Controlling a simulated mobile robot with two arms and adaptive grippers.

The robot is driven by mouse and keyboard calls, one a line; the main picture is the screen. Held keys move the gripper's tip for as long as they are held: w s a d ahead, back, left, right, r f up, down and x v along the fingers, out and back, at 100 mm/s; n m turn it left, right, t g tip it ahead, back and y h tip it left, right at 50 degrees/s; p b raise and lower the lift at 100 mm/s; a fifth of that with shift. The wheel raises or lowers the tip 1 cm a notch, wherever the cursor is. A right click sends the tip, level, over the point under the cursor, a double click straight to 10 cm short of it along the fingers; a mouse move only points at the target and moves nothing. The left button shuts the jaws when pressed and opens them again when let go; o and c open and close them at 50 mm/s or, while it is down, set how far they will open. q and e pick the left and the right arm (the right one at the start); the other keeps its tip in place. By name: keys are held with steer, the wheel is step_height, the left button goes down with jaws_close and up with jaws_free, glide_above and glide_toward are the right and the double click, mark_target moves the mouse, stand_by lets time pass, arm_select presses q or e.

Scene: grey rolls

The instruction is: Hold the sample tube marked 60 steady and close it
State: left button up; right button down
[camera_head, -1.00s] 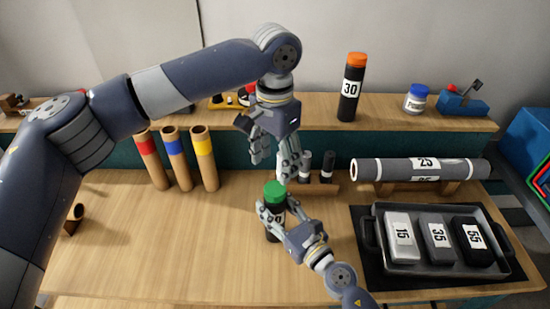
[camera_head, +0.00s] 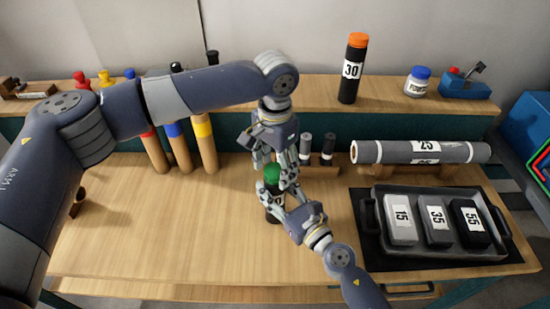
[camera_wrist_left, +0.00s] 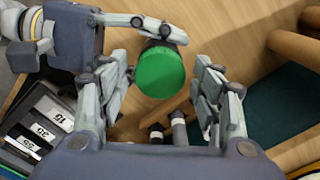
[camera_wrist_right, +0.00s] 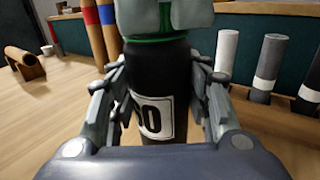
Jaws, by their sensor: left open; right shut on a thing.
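The dark sample tube (camera_head: 273,208) stands upright over the front middle of the bench. In the right wrist view its body (camera_wrist_right: 155,100) has a white label; I read a 0, the first digit is partly hidden. A green cap (camera_head: 272,172) is at its top; whether it is fully seated I cannot tell. My right gripper (camera_head: 272,205) is shut on the tube's body from the front right. My left gripper (camera_head: 282,176) is open, pointing down, with its fingers around the green cap. The left wrist view shows the cap (camera_wrist_left: 160,73) between those fingers.
Just behind are small grey tubes in a rack (camera_head: 322,170). A large grey roll (camera_head: 420,152) and a tray (camera_head: 375,235) of numbered blocks lie right. Cardboard rolls (camera_head: 180,148) stand left. A tube marked 30 (camera_head: 352,70) stands on the shelf. The front left bench is clear.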

arm_select(q)
steer(key=c, duration=1.1)
steer(key=shift+m, duration=1)
steer(key=o, duration=1.2)
steer(key=shift+o, duration=0.2)
step_height(320, 180, up, 12)
